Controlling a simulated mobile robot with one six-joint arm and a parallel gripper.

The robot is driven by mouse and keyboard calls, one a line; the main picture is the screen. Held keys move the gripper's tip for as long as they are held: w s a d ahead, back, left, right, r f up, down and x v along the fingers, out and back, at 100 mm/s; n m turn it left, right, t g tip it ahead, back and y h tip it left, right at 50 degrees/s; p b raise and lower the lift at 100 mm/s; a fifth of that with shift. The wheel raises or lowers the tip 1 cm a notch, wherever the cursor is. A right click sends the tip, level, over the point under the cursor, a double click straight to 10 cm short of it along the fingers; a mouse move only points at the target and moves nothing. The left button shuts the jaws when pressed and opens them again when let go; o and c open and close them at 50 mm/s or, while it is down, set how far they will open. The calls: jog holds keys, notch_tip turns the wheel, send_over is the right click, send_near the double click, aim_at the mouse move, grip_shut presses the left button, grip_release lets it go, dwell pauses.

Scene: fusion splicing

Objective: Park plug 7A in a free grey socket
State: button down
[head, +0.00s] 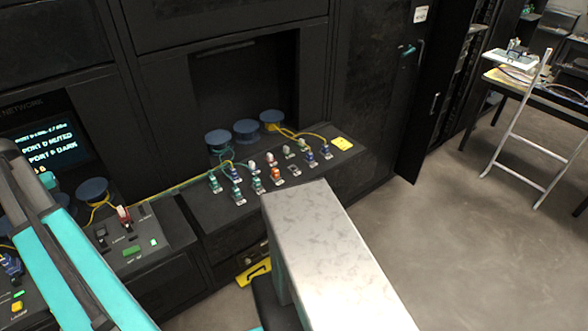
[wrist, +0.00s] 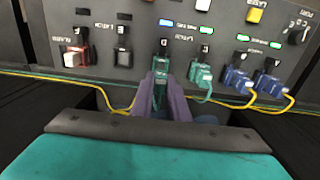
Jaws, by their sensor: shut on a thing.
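My gripper (wrist: 160,100) shows in the wrist view with its two purple-grey fingers closed around a green plug (wrist: 160,88). The plug points at the console panel, right below a dark socket (wrist: 164,58) with a blue light over it. I cannot tell how far it is seated, and its label is not readable, so I cannot confirm it is 7A. In the head view my arm covers the left console and hides the gripper. Several plugs, among them an orange plug (head: 277,176), stand in rows on the middle ledge. A socket (head: 295,170) there looks empty.
In the wrist view another green plug (wrist: 201,76) and two blue plugs (wrist: 236,80) sit close on the right. Yellow and green cables run across below. Blue spools (head: 245,130) stand behind the ledge; a pale block (head: 325,240) is in front.

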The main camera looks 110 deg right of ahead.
jog(key=shift+r+p, duration=0.35)
jog(key=shift+r, duration=0.35)
dwell(0.3)
